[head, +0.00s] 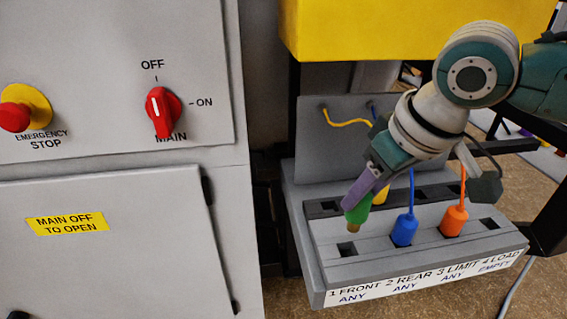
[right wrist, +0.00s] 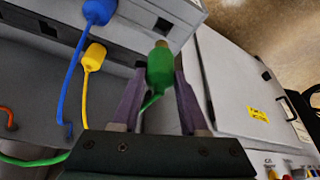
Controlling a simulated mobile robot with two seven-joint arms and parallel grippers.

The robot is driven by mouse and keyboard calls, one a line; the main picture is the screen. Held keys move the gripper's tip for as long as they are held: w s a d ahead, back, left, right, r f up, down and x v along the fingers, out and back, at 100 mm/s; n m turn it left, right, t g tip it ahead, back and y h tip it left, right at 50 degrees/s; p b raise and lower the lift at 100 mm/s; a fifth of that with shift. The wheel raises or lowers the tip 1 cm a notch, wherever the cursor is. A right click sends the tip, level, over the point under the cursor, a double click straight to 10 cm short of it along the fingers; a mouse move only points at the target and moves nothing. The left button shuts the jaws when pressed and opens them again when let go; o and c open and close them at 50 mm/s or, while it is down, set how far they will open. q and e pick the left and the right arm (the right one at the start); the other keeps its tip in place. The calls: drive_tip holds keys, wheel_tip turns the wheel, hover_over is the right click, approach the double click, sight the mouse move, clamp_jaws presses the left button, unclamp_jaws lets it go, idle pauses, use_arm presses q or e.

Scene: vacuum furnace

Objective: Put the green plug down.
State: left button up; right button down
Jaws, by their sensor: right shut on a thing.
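The green plug (head: 358,212) is held by my right gripper (head: 364,188), whose purple fingers are shut on it. Its brass tip points down, above and apart from the grey socket block (head: 335,268). The open front socket over label 1 FRONT (head: 347,249) lies just below it. In the right wrist view the green plug (right wrist: 160,66) sits between the two fingertips of the gripper (right wrist: 158,80), with its green cable trailing back. My left gripper is not in view.
The blue plug (head: 404,229) and orange plug (head: 454,220) stand in front-row sockets to the right. The yellow plug (head: 381,195) stands behind, close to my gripper. The front socket at 4 LOAD (head: 489,224) is open. A grey cabinet (head: 110,240) with a red switch (head: 162,111) stands left.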

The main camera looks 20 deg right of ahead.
sight(361, 223)
wheel_tip(361, 223, down, 4)
drive_tip(key=shift+r, duration=0.25)
drive_tip(key=shift+f+b, duration=0.5)
drive_tip(key=shift+f, duration=1.2)
drive_tip(key=shift+f, duration=0.1)
drive_tip(key=shift+f, duration=0.25)
drive_tip(key=shift+c, duration=2.2)
unclamp_jaws()
drive_tip(key=shift+r, duration=0.15)
drive_tip(key=a+p+v, duration=0.1)
drive_tip(key=p+v, duration=0.2)
drive_tip(key=v, duration=0.8)
drive_tip(key=s+a+f+n+y, duration=0.1)
drive_tip(key=s+a+n+y, duration=0.1)
drive_tip(key=s+a, duration=0.6)
drive_tip(key=s+d+m+h, duration=0.1)
drive_tip(key=s+d+h, duration=0.1)
drive_tip(key=s, duration=0.6)
drive_tip(key=shift+f+m+g, duration=0.4)
drive_tip(key=shift+f, duration=0.05)
